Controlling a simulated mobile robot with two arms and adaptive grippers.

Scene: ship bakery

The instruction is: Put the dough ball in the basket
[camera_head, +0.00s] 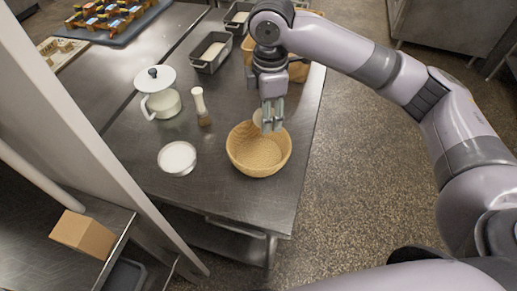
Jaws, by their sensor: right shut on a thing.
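The basket (258,158) is a round, woven, tan bowl standing near the right edge of the steel table. My right gripper (271,117) points down over the far right part of the basket's rim. It is shut on a pale dough ball (257,117), which is largely hidden by the fingers. The ball shows at the left of the fingers, above the basket's far side. I cannot tell how high it hangs over the basket. My left gripper is not in view.
On the steel table (235,205), a white bowl (177,158), a pepper mill (200,106) and a lidded white pot (158,95) stand left of the basket. Loaf tins (211,52) and a tan container (296,68) stand behind. A pale post rises at left.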

